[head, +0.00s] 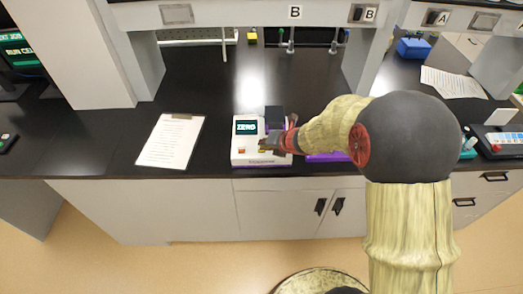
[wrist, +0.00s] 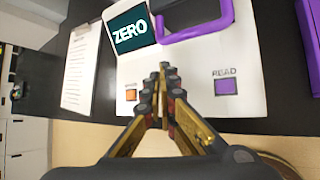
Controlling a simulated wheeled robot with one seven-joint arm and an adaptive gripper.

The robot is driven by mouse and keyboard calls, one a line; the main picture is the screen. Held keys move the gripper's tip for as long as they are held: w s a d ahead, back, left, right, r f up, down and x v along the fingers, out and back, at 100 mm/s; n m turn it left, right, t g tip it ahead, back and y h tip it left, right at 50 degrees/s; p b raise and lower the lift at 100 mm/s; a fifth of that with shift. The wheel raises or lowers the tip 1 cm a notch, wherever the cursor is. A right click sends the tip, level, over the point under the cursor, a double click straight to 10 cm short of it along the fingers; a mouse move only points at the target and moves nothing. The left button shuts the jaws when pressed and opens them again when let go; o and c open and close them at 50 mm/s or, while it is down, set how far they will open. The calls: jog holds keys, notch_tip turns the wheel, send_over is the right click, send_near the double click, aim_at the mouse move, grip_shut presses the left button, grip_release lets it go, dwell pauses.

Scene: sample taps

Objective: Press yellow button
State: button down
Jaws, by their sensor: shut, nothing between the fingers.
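A white instrument (head: 243,157) with a dark screen reading "ZERO" (head: 246,127) stands near the front edge of the black counter. It also fills much of the wrist view (wrist: 190,98). Its face carries a yellow-orange button (wrist: 131,95) left of my fingers and a purple button (wrist: 226,87), labelled "READ", right of them. My gripper (wrist: 164,68) is shut and empty, its fingertips over the panel between the two buttons. In the head view my gripper (head: 268,146) is in front of the instrument's right part and hides some of it. Contact cannot be told.
A purple bar (wrist: 195,30) sticks out from the instrument beyond my fingertips. A clipboard with paper (head: 171,140) lies to the left with bare counter between. A purple item (head: 328,157) lies to the right, partly behind my arm. Shelf posts (head: 366,60) rise behind.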

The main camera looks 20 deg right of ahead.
jog(key=shift+f, duration=0.2)
jog(key=shift+r, duration=0.15)
dwell(0.3)
jog(key=shift+r+p, duration=0.55)
jog(key=shift+r, duration=0.15)
notch_tip(320, 180, up, 5)
jog(key=p, duration=0.4)
dwell(0.8)
